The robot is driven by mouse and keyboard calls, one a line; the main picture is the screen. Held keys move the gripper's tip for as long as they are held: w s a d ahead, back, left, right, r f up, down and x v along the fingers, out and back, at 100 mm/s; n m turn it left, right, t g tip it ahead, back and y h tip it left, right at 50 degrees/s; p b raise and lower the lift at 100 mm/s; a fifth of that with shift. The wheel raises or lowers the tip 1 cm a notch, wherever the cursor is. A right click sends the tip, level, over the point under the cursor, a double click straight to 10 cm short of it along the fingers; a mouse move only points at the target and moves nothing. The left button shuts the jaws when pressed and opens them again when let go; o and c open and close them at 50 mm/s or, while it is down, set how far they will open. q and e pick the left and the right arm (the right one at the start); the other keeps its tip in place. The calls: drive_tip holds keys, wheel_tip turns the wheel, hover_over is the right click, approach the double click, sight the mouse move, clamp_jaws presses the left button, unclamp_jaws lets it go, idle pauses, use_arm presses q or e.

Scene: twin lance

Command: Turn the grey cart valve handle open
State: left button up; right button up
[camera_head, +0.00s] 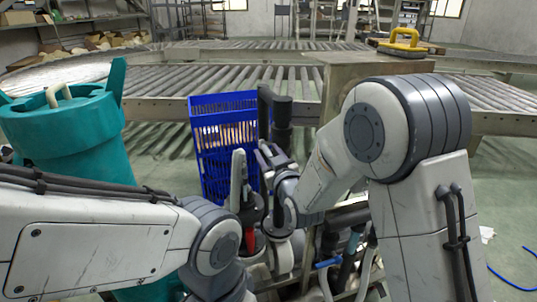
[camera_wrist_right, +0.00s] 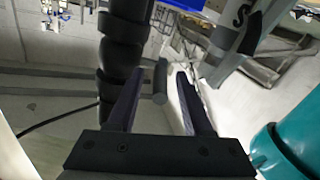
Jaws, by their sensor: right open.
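My right gripper (camera_head: 268,156) is in the middle of the head view, in front of a dark upright post (camera_head: 282,125). In the right wrist view its two dark fingers (camera_wrist_right: 160,98) are apart. A short grey bar with a round end (camera_wrist_right: 160,82), which looks like the valve handle, shows in the gap between the fingers. I cannot tell whether the fingers touch it. A thick black ribbed column (camera_wrist_right: 122,55) stands just left of it. In the head view the handle cannot be made out clearly.
A blue mesh crate (camera_head: 222,104) stands behind the gripper. A teal drum (camera_head: 70,130) is at the left and also shows in the right wrist view (camera_wrist_right: 292,150). A roller conveyor (camera_head: 170,78) crosses behind. A yellow-handled tool (camera_head: 402,46) sits on a bench at the right.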

clamp_jaws()
idle(1.4)
